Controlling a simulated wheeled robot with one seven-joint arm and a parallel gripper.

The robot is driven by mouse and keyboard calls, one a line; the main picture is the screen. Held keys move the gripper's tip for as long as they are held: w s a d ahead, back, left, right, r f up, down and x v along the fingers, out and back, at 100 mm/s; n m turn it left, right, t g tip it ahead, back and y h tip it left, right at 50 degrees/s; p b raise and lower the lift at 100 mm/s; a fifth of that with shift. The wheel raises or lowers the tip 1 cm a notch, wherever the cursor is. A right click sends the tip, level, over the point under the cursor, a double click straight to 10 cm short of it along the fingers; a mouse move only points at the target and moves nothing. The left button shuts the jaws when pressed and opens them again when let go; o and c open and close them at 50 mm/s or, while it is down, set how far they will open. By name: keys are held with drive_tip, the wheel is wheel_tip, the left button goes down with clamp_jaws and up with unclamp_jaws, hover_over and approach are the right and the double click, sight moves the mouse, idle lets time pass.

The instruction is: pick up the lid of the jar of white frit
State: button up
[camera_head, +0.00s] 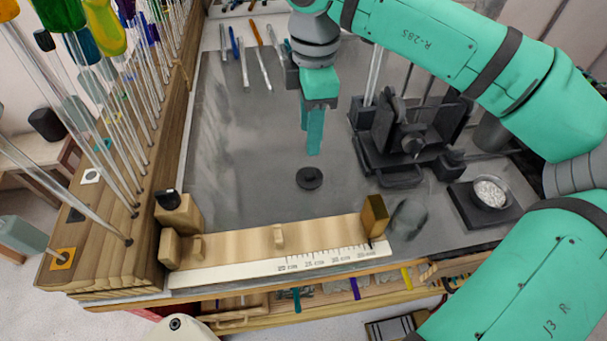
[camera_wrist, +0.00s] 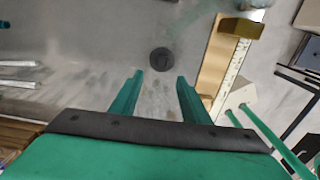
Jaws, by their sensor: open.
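A dark round lid (camera_head: 309,178) with a small raised knob lies flat on the grey bench top. It also shows in the wrist view (camera_wrist: 161,59), just beyond my fingertips and roughly centred between them. The jar of white frit (camera_head: 490,194) stands uncovered on a dark square base at the right, its white contents showing. My gripper (camera_head: 314,150) points down above the bench, behind the lid in the head view. In the wrist view its two fingers (camera_wrist: 159,77) are apart with nothing between them. The fingers do not appear to touch the lid.
A wooden rail with a ruler (camera_head: 325,259) runs along the front edge, with a brass block (camera_head: 375,216) at its right end. A clear glass vessel (camera_head: 408,218) stands beside it. A black burner-like device (camera_head: 412,140) is at right. Rod racks (camera_head: 150,235) stand left. Bench left of the lid is clear.

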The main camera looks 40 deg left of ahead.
sight(310, 172)
drive_tip(key=shift+s+d+f, duration=0.1)
drive_tip(key=shift+d+f, duration=0.05)
drive_tip(key=shift+f, duration=5.2)
clamp_jaws()
